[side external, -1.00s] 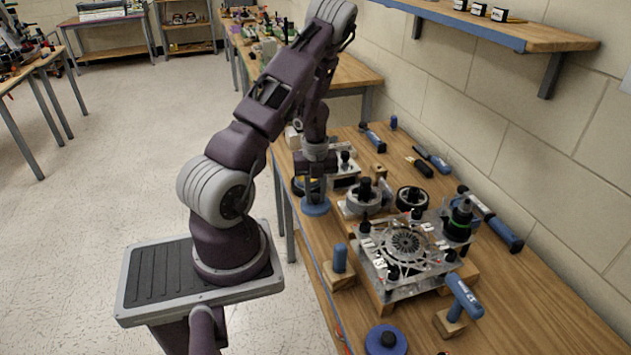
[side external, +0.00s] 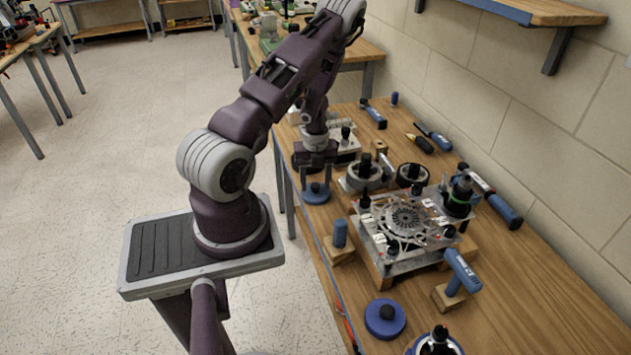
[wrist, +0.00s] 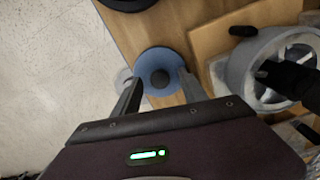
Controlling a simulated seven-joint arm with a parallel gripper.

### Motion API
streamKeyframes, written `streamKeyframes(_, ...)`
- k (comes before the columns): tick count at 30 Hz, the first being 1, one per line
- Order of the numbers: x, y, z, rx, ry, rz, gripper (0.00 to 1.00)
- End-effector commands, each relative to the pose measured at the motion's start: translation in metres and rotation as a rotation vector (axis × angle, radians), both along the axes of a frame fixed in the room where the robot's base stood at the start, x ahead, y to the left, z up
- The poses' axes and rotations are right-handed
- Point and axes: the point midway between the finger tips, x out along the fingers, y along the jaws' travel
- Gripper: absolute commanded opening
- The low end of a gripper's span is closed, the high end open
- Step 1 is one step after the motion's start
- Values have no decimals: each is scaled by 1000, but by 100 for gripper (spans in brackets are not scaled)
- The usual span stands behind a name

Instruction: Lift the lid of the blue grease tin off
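A round blue lidded thing with a dark knob (side external: 316,194), which looks like the blue grease tin, stands near the table's left edge. In the wrist view its blue top (wrist: 160,62) shows from above, with the dark knob at its middle. My gripper (side external: 316,186) is over it, fingers pointing down. In the wrist view my gripper (wrist: 158,84) is open, with one finger on either side of the knob. Nothing is held. Whether the fingertips touch the blue top cannot be told.
A grey wheel-like part (side external: 362,174) stands close to the right of my gripper. A metal plate fixture (side external: 405,225) is farther right. A blue-handled tool on a wooden block (side external: 340,235) stands in front. The table edge drops to the floor at left.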

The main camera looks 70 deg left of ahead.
Motion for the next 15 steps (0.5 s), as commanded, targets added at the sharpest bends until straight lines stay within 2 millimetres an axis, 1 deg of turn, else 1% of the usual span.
streamKeyframes(3, 0, 0, 1, 0, 0, 0, 51)
streamKeyframes(5, 0, 0, 5, 0, -1, 0, 51)
streamKeyframes(12, 1, 1, 47, 3, -3, -2, 51)
streamKeyframes(15, 1, 1, 62, 4, -2, -2, 51)
